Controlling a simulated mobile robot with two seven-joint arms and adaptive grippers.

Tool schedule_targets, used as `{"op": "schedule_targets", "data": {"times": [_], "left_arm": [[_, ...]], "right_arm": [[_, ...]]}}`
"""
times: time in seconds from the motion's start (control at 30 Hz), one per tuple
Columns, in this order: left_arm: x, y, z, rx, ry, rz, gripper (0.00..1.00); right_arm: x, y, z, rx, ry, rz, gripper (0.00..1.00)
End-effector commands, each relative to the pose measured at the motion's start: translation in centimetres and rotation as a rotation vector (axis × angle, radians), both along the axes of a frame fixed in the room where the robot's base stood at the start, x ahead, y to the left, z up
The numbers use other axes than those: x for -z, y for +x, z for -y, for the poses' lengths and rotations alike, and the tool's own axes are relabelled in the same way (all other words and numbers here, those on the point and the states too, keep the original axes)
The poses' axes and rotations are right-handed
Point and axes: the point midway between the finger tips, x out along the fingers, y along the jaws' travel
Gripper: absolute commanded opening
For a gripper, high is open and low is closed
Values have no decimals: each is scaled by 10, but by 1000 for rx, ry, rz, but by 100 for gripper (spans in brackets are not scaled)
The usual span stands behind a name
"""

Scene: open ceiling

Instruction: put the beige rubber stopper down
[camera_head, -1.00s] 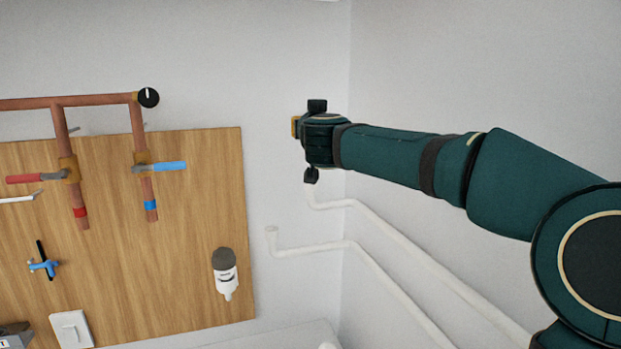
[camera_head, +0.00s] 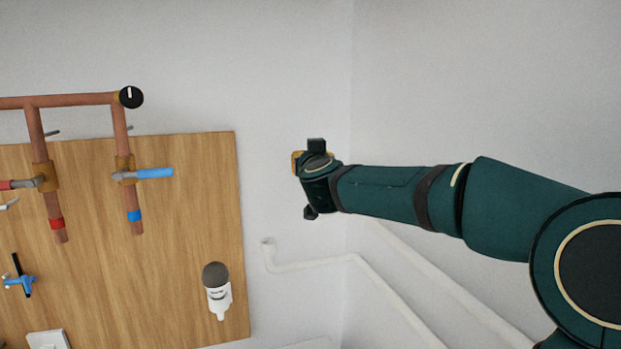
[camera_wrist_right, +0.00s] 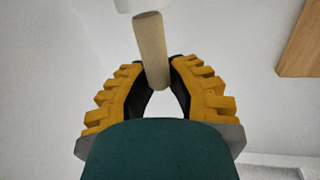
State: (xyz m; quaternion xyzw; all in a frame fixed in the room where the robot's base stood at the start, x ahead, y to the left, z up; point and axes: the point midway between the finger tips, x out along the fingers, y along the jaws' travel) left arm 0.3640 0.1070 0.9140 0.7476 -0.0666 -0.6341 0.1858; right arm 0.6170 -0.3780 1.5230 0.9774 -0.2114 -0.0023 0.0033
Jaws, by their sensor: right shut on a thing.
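My right gripper (camera_head: 309,180) is in front of the white wall, right of the wooden board. In the right wrist view its two yellow-ribbed fingers (camera_wrist_right: 158,70) are shut on the beige rubber stopper (camera_wrist_right: 151,45), a plain cylinder that points up and away from the palm. A white round piece (camera_wrist_right: 134,5) shows at the stopper's far end, cut by the picture's top edge; I cannot tell whether they touch. The stopper is hidden in the head view. My left gripper is not in view.
Two white pipes (camera_head: 310,265) run along the wall below my right gripper. The wooden board (camera_head: 190,240) carries copper pipes (camera_head: 70,101), a blue-handled valve (camera_head: 153,173) and a white bottle with a dark grey top (camera_head: 218,292). The wall above the gripper is clear.

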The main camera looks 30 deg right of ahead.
Motion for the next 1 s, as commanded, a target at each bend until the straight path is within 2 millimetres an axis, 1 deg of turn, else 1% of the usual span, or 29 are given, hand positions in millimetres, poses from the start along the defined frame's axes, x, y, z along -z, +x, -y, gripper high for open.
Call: {"op": "schedule_targets", "data": {"times": [0.03, 0.13, 0.2, 0.47, 0.57, 0.6, 0.67, 1.0], "left_arm": [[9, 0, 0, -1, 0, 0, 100], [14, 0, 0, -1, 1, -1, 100], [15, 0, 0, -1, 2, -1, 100], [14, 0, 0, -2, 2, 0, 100], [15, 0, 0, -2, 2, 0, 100], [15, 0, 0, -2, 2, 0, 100], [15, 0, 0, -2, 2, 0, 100], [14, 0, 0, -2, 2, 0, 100]], "right_arm": [[13, 0, 0, 1, 0, -3, 0], [24, 0, 0, 1, 1, -2, 0], [27, 0, 0, 0, 0, 0, 0], [26, 0, 0, 0, 1, 0, 0], [28, 0, 0, 0, 1, 0, 0], [28, 0, 0, 0, 1, 0, 25], [28, 0, 0, 0, 1, 0, 45], [26, 0, 0, 0, 1, 0, 45]]}}
